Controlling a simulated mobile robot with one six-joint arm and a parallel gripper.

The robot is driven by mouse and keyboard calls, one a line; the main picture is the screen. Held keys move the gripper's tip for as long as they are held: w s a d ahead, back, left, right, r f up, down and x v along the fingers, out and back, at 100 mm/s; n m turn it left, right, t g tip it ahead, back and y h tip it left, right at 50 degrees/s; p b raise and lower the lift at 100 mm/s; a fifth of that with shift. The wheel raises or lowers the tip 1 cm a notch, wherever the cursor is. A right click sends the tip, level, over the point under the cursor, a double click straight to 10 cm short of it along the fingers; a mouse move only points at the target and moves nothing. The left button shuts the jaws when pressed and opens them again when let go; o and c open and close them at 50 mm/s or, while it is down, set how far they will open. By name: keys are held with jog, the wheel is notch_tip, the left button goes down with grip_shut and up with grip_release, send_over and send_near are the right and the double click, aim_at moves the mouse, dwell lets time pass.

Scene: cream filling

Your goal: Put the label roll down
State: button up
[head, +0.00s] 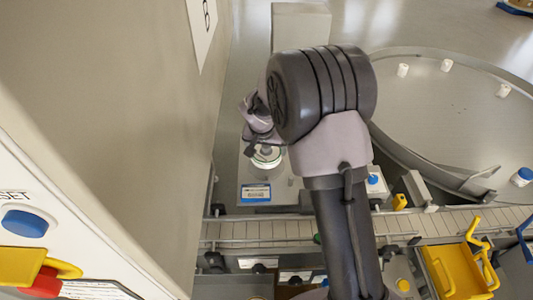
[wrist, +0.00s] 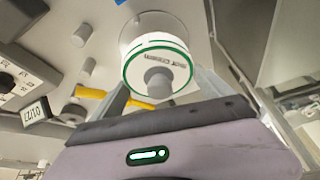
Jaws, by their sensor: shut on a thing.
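The label roll (wrist: 150,52) is white with green rings and dark print, with a grey round core (wrist: 158,82) facing the wrist camera. In the wrist view it sits between the two fingers of my gripper (wrist: 162,92), which is shut on it. In the head view the roll (head: 267,157) shows as a small pale disc under my gripper (head: 262,143), left of my arm, above a grey surface (head: 282,194). My arm hides part of it. I cannot tell whether the roll touches a surface.
A blue and white label card (head: 256,193) lies just below the roll in the head view. A conveyor (head: 265,229) crosses below it. A large round turntable (head: 450,115) with white containers is at the right. A tall machine panel (head: 110,110) stands close at the left.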

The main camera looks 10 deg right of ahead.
aim_at(267, 157)
notch_tip(267, 157, down, 3)
jog(key=shift+f+b, duration=0.15)
jog(key=shift+b, duration=0.35)
jog(key=shift+f+b, duration=0.3)
jog(key=shift+b, duration=0.1)
jog(key=shift+s+f+b, duration=0.2)
jog(key=shift+f+b, duration=0.05)
jog(key=shift+b, duration=0.1)
